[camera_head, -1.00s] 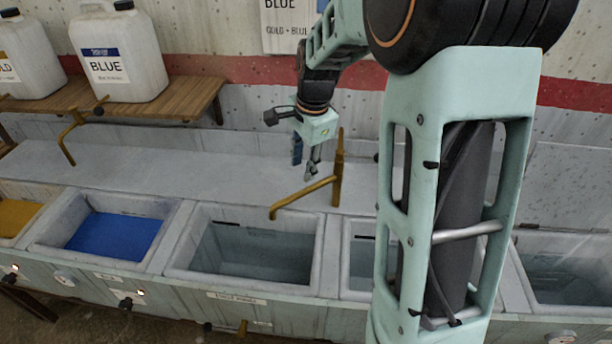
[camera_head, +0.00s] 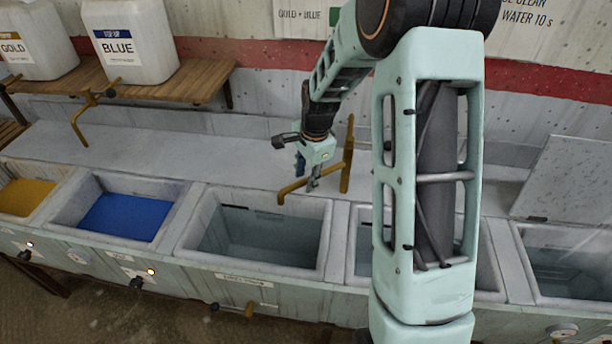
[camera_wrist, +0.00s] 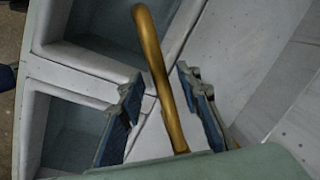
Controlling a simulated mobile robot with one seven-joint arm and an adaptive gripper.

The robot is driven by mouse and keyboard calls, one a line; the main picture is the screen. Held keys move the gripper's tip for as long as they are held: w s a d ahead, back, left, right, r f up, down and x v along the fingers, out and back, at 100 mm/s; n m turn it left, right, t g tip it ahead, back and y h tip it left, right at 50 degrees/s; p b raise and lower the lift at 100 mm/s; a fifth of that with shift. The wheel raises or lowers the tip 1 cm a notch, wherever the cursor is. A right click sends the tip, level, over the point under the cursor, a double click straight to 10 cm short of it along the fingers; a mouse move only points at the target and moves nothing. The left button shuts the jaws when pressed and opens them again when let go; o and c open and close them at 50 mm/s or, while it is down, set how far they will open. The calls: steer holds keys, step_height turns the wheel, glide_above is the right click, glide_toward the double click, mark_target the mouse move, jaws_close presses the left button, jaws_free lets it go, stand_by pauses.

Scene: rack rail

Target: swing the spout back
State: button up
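The brass spout (camera_head: 296,190) rises from an upright post (camera_head: 347,155) behind the basins. Its arm reaches left, its end over the rear right part of a basin of clear liquid (camera_head: 255,240). My gripper (camera_head: 308,180) is at the spout's arm, left of the post, pointing down. In the wrist view the spout (camera_wrist: 155,55) runs between my two blue-padded fingers (camera_wrist: 160,88). The fingers are apart, with a gap visible on each side of the pipe. The spout's lower end in that view is hidden behind my gripper's body.
A blue basin (camera_head: 125,217) and a yellow basin (camera_head: 25,197) lie to the left. Another brass spout (camera_head: 84,115) stands below a wooden shelf (camera_head: 190,85) holding a BLUE jug (camera_head: 135,45) and a GOLD jug (camera_head: 35,40). A tilted grey panel (camera_head: 570,180) is at right.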

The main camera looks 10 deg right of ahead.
jaws_close()
steer(key=shift+w, duration=0.1)
stand_by(0.4)
steer(key=w+m+h, duration=0.1)
steer(key=w+m, duration=0.6)
steer(key=w, duration=0.2)
steer(key=shift+w+a+m+h, duration=0.15)
steer(key=shift+w+m+h, duration=0.15)
steer(key=shift+m, duration=0.1)
stand_by(0.4)
